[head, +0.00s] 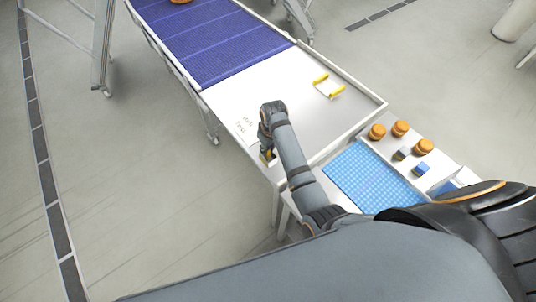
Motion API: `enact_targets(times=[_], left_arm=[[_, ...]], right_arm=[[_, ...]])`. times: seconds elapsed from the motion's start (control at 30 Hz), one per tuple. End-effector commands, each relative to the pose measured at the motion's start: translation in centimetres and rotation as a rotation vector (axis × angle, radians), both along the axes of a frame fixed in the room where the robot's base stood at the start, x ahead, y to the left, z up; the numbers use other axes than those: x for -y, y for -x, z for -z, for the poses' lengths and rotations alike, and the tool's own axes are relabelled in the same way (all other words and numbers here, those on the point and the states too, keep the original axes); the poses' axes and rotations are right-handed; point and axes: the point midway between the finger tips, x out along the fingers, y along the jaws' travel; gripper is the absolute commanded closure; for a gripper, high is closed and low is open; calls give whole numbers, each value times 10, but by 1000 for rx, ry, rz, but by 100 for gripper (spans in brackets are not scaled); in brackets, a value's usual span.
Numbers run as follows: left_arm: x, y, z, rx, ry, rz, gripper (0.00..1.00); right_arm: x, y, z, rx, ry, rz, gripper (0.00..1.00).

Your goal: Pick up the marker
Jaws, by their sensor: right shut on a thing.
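My right gripper (267,153) points down at the left edge of the white table end, below the blue belt. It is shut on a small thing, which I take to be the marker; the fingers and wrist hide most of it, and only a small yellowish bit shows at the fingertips. I cannot tell whether it touches the surface. My left gripper is not in view.
A white piece with yellow ends (328,87) lies on the white surface (290,85). The blue belt (220,45) runs away behind. At right, a light blue mat (365,175) lies beside several orange-lidded jars (400,128) and small blocks (422,169).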

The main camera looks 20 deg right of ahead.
Motion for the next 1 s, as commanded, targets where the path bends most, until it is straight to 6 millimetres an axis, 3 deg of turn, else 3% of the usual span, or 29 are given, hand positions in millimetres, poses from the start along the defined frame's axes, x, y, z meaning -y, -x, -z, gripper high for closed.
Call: enact_targets(times=[0.37, 0.57, 0.83, 1.0], left_arm=[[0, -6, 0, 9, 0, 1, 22], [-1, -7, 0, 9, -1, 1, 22], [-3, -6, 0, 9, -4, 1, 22], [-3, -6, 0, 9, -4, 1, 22]], right_arm=[[0, 2, 0, -6, 0, 0, 100], [-1, 1, -29, 0, -1, 1, 100], [54, 10, -92, 1, 7, 1, 100], [102, 19, -112, -3, 11, 0, 100]])
